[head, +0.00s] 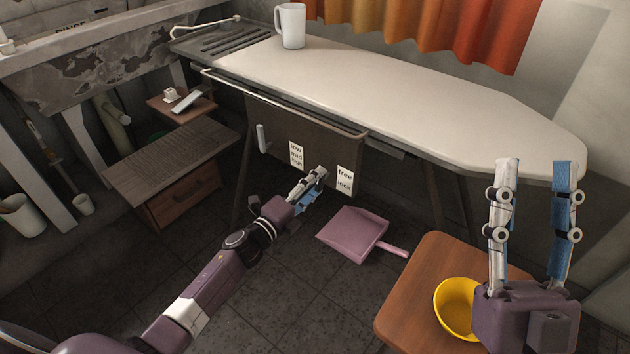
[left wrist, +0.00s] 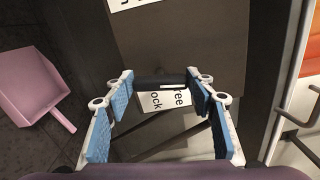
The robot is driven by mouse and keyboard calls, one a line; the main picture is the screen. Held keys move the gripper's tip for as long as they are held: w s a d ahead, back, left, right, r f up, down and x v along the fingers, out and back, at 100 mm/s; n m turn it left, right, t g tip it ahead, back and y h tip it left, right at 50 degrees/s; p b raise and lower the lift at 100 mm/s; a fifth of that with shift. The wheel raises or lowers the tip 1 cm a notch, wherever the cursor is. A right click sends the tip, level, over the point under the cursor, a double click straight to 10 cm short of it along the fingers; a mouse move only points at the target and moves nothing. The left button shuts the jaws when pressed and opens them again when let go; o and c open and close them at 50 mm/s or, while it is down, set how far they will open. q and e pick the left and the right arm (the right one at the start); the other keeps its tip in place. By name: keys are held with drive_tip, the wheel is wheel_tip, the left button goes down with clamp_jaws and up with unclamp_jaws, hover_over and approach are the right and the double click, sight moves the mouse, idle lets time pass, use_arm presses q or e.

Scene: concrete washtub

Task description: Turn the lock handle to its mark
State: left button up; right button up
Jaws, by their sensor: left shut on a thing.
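The lock handle (left wrist: 153,80) is a dark bar with a white line, seen in the left wrist view beside the white "free / lock" label (left wrist: 160,101). That label (head: 345,180) also shows in the head view, on the dark panel under the ironing board. My left gripper (head: 318,176) is shut on the handle, with blue-padded fingers at both its ends in the wrist view (left wrist: 163,84). In the head view the fingers hide the handle. Which word its line points to is hard to tell. My right gripper (head: 537,168) is open, empty and raised at the right.
The ironing board (head: 400,95) overhangs the panel, with a rail (head: 280,103) along its side. A grey lever (head: 262,138) stands left of a "low / mid / high" label (head: 296,154). A pink dustpan (head: 355,233) lies on the floor. A yellow bowl (head: 455,308) sits on a wooden stool (head: 405,300).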

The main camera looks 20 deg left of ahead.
use_arm(q)
drive_tip(key=shift+n+p, duration=0.3)
drive_tip(key=shift+n, duration=0.4)
drive_tip(key=shift+f+n, duration=0.1)
drive_tip(key=shift+n, duration=0.2)
use_arm(e)
drive_tip(key=shift+w+a+f+g+h, duration=0.15)
drive_tip(key=shift+w+f+g+h, duration=0.15)
drive_tip(key=shift+w+f+g, duration=0.55)
drive_tip(key=shift+w+a+f+g+h, duration=0.1)
drive_tip(key=shift+w+f+g+h, duration=0.35)
drive_tip(key=shift+w+f, duration=0.6)
use_arm(q)
drive_tip(key=o, duration=1.2)
drive_tip(key=shift+c, duration=0.2)
use_arm(e)
drive_tip(key=shift+f, duration=0.1)
use_arm(q)
drive_tip(key=shift+s, duration=0.15)
use_arm(e)
drive_tip(key=shift+s, duration=0.1)
use_arm(q)
drive_tip(key=v, duration=1.2)
